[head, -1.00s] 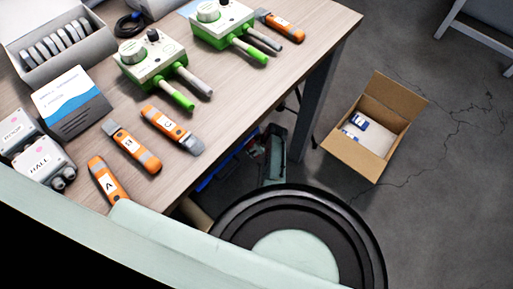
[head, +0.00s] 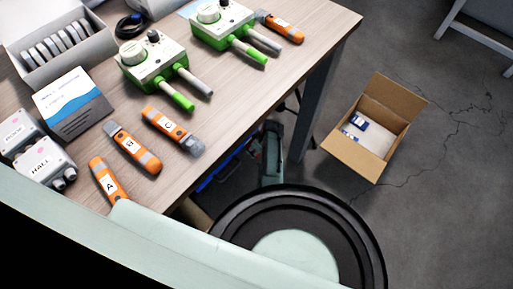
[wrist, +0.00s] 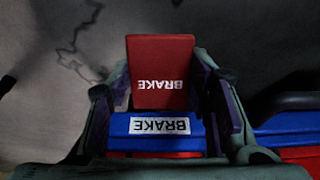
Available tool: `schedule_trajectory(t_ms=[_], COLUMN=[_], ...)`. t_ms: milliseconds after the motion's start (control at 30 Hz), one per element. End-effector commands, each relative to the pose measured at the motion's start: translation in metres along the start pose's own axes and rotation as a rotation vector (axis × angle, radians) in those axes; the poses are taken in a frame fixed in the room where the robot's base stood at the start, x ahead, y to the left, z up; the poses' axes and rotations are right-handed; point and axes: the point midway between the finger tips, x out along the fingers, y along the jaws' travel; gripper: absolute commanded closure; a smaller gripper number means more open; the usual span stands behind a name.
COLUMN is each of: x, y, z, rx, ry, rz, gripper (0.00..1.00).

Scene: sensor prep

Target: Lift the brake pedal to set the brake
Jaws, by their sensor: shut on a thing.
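The red brake pedal (wrist: 160,55) with white BRAKE lettering, upside down in the wrist view, stands in the middle of that view. Just below it in the picture is a blue body (wrist: 120,125) with a white BRAKE label and red beneath. My gripper (wrist: 164,88) has one finger on each side of the pedal and is shut on it. In the head view my gripper (head: 272,152) shows below the table edge.
The wooden table (head: 235,100) stands over this spot, with its dark leg (head: 307,120) close by. A blue part (head: 215,172) shows under the table. An open cardboard box (head: 350,155) lies on the floor to the right.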

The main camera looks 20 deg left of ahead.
Motion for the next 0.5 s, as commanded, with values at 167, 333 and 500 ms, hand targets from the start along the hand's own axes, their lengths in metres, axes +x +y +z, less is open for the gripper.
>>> schedule_trajectory(t_ms=[167, 333, 500], x=[-0.0054, -0.0087, -0.0090], y=[0.0003, 0.0002, 0.0001], z=[-0.0050, -0.0044, -0.0041], rx=[-0.007, -0.001, 0.000], ry=[-0.178, -0.248, -0.249], rz=[0.001, 0.002, 0.003], gripper=[1.00, 1.00, 1.00])
